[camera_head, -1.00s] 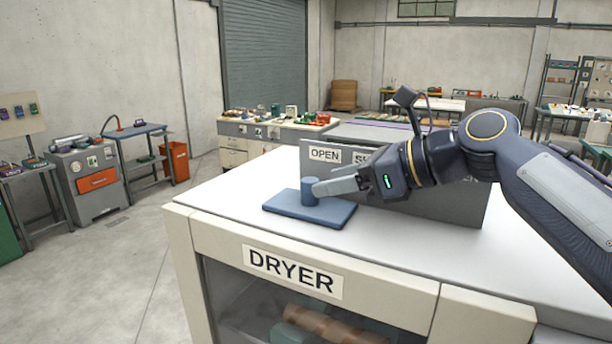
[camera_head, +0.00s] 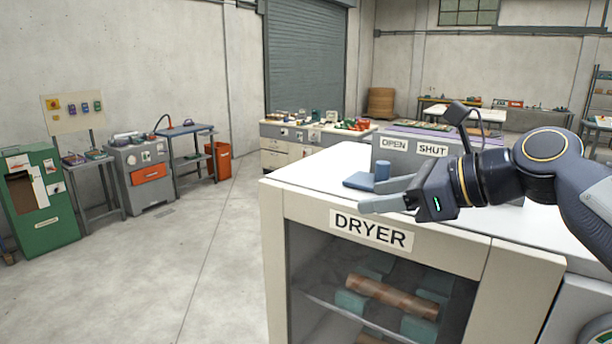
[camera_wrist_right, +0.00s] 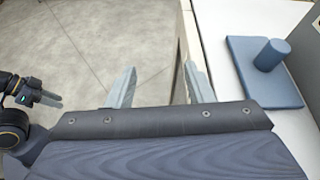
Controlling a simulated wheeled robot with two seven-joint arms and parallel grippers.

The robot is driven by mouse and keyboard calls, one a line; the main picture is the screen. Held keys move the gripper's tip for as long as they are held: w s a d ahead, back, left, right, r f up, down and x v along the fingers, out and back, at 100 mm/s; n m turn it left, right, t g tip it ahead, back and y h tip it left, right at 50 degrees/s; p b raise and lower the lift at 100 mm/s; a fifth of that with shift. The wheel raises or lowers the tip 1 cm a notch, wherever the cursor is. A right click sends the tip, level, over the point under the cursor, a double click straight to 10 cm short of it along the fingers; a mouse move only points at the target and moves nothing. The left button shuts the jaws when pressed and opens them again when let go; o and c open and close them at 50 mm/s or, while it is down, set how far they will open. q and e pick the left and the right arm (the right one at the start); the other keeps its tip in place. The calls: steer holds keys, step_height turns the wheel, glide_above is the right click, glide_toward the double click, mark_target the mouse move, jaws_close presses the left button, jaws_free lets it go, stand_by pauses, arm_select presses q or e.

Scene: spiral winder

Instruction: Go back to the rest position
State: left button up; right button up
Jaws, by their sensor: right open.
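My right gripper (camera_head: 385,195) is open and empty in the head view, at the front edge of the dryer (camera_head: 372,230) top. It is apart from the blue lever, a short upright cylinder (camera_head: 382,171) on a flat blue plate (camera_head: 358,181). In the right wrist view, the two fingers (camera_wrist_right: 160,88) point apart over the floor and the dryer's edge, with nothing between them. The blue cylinder (camera_wrist_right: 272,55) and its plate (camera_wrist_right: 262,85) lie to their right. A gripper at the left edge of the wrist view (camera_wrist_right: 45,100) is my left one; its jaw state is unclear.
A grey box with OPEN and SHUT labels (camera_head: 412,147) stands behind the cylinder on the dryer. Through the dryer window, brown rolls (camera_head: 390,297) rest on teal supports. A green machine (camera_head: 42,200) and benches stand left. The floor (camera_head: 190,270) between is clear.

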arm_select(q)
steer(key=f+b, duration=0.3)
steer(key=shift+w+d+f, duration=0.1)
steer(key=shift+w+d, duration=0.05)
steer(key=shift+w, duration=0.1)
arm_select(e)
steer(key=s+d+f+n+h, duration=0.2)
steer(key=s+f+n, duration=0.5)
steer(key=f, duration=0.4)
steer(key=s+d+f+n+g+h, duration=0.1)
steer(key=s+d+f+n, duration=0.3)
steer(key=s+f+n, duration=0.4)
steer(key=s+d+f+n+g+h, duration=0.1)
steer(key=s+d+f+n+h, duration=0.2)
steer(key=s+f+n, duration=0.4)
step_height(320, 180, down, 9)
steer(key=shift+s+d+r+h, duration=0.2)
steer(key=shift+d+h, duration=0.1)
steer(key=shift+h, duration=0.3)
